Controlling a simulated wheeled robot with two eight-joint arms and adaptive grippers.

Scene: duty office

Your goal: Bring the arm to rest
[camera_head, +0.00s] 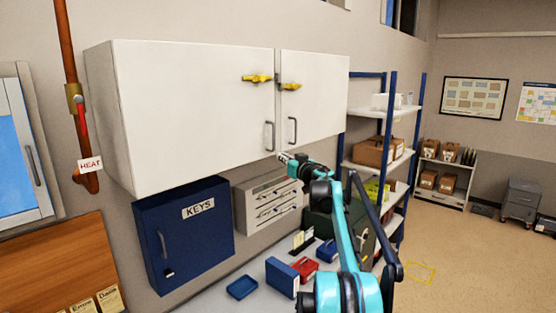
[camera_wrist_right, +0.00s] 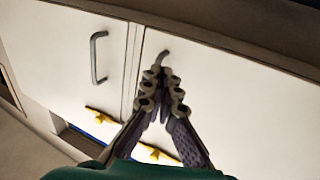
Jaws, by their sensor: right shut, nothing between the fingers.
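My right gripper (camera_head: 284,158) is raised in front of the lower edge of the white wall cabinet (camera_head: 190,110), below its two door handles. In the right wrist view the gripper (camera_wrist_right: 164,72) has its fingertips together with nothing between them. One fingertip overlaps the near door handle (camera_wrist_right: 162,57) in that view; I cannot tell whether they touch. The other handle (camera_wrist_right: 97,57) is clear of the gripper. Both cabinet doors are shut, with yellow latches (camera_head: 257,78) on them. My right arm reaches up from the bottom of the head view. My left gripper is not in view.
A blue key box (camera_head: 188,235) and a grey drawer unit (camera_head: 268,200) are below the cabinet. A counter (camera_head: 222,300) holds a blue tray (camera_head: 242,287), a blue box (camera_head: 281,275) and a red item (camera_head: 304,268). Blue-framed shelves (camera_head: 382,115) stand to the right, with open floor beyond.

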